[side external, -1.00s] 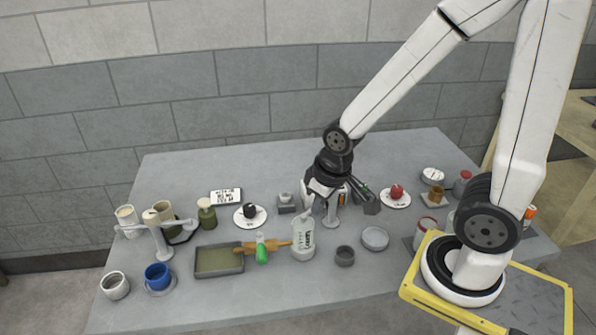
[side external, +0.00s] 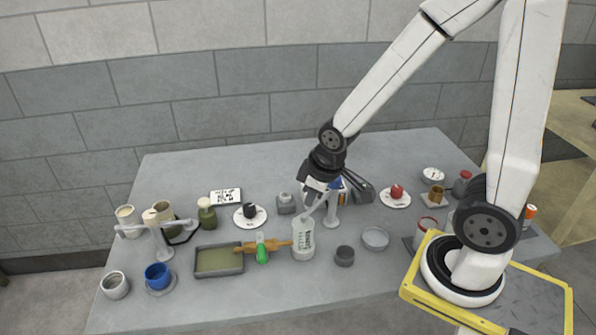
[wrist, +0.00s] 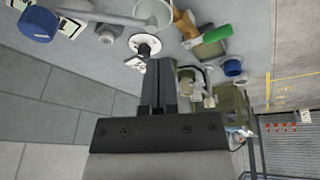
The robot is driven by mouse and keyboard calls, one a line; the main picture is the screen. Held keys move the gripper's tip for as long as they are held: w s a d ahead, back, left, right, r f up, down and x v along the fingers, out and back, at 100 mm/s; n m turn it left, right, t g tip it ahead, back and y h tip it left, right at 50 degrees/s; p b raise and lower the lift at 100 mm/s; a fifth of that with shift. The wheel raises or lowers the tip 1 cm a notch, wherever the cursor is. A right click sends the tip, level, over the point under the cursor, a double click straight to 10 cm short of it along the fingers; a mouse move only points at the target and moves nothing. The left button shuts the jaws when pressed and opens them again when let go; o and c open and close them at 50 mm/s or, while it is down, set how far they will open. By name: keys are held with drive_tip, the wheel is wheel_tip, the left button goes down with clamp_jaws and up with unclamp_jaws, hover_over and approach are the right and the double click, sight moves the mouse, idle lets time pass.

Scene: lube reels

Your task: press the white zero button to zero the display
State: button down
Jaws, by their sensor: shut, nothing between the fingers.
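I cannot make out the white zero button or a display for certain in either view. A small grey device with a rounded top (side external: 286,203) stands left of my gripper (side external: 309,211); it also shows in the wrist view (wrist: 108,35). A white panel with black markings (side external: 225,196) lies farther left, too small to read. My gripper is shut and empty, above the middle of the table. In the wrist view its dark fingers (wrist: 160,66) reach up the picture, just below a white plate with a black knob (wrist: 145,45), and hide what is behind them.
A blue-capped container (wrist: 38,24) is close to my gripper. A balance stand (side external: 160,240) and cups are at the left. The table's back strip (side external: 270,165) is clear.

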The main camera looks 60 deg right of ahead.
drive_tip(key=w+d+f+n+t, duration=0.1)
drive_tip(key=w+d+n+t, duration=0.3)
drive_tip(key=w+n, duration=0.45)
drive_tip(key=n+t+h, duration=0.1)
drive_tip(key=n+t, duration=0.1)
drive_tip(key=n, duration=1.2)
hover_over(287, 197)
drive_tip(key=shift+w+d+f, duration=0.1)
drive_tip(key=shift+f, duration=1.05)
drive_tip(key=shift+f, duration=0.15)
drive_tip(key=shift+f, duration=4.25)
